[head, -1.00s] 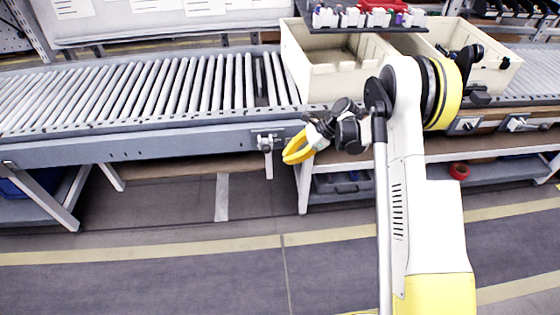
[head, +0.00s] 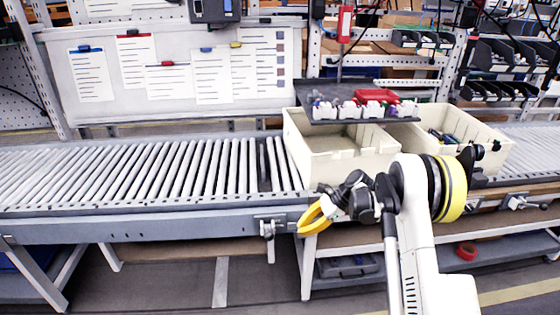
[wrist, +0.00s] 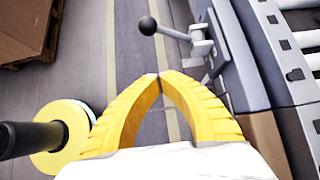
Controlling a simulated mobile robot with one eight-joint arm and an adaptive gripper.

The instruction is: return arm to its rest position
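My gripper (head: 308,226) shows in the head view as a pair of yellow fingers in front of the conveyor's front edge, left of my folded white arm. In the wrist view my gripper (wrist: 159,76) has its two yellow fingertips meeting, with nothing between them. The fingers bow apart lower down, and bare floor shows through the gap. My arm stands at the right of the head view, bent at a yellow and black joint, with the gripper reaching to the left.
The roller conveyor (head: 130,178) runs across the view, with a clamp handle (head: 267,229) close to the gripper. Beige bins (head: 335,155) stand behind my arm, under a dark tray (head: 330,87). A red tape roll (head: 466,251) lies on the lower shelf. The floor in front is clear.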

